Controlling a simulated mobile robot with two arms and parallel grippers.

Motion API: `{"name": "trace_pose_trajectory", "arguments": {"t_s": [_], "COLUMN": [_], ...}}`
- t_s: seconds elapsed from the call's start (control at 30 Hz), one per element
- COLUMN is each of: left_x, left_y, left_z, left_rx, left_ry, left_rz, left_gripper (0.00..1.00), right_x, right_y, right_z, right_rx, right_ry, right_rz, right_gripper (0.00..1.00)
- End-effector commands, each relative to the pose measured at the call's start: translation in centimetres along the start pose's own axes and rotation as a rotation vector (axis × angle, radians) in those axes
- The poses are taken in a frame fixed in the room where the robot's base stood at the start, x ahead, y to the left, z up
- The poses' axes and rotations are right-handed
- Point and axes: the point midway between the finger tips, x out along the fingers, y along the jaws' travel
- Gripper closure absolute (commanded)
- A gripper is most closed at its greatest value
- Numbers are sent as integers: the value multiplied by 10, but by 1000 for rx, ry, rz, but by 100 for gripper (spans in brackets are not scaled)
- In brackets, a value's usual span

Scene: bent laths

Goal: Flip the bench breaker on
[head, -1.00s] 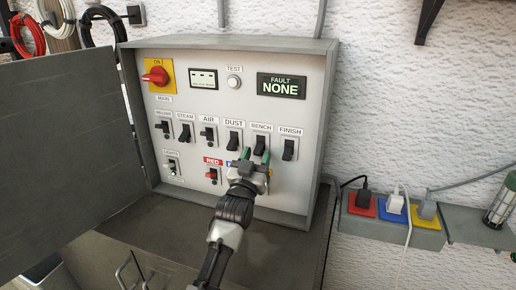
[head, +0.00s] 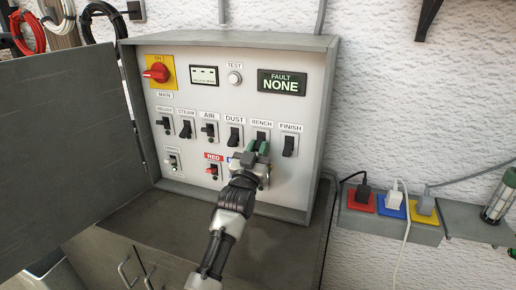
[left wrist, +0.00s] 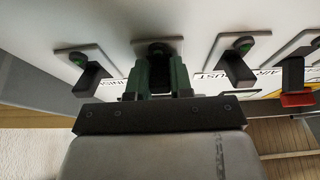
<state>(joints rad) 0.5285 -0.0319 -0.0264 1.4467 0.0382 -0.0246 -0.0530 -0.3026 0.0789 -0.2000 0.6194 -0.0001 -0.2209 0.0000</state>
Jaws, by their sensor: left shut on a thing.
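The bench breaker (head: 261,135) is a black lever on a pale plate under the BENCH label, in the row of breakers on the grey panel. My left gripper (head: 258,147) is at this breaker, its green fingertips closed on the lever. The fingers hide most of the lever, so its position is hard to tell. In the left wrist view, the fingers (left wrist: 160,76) straddle the lever in front of the bench plate (left wrist: 172,44). My right gripper is not in view.
The dust breaker (head: 234,136) and finish breaker (head: 289,146) stand close on either side. The red RED switch (head: 212,170) is below left. The fault display (head: 282,84) reads NONE. The open cabinet door (head: 60,150) fills the left.

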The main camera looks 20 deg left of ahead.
Motion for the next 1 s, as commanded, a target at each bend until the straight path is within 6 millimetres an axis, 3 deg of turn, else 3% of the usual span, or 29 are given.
{"name": "trace_pose_trajectory", "arguments": {"t_s": [0.53,1.0], "left_x": [4,7], "left_y": [0,0], "left_z": [-21,-25], "left_rx": [1,1], "left_ry": [-356,-725], "left_rz": [0,0], "left_gripper": [100,100], "right_x": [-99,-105], "right_y": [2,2], "right_z": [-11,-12], "right_rx": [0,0], "right_ry": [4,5], "right_rz": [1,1], "right_gripper": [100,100]}}
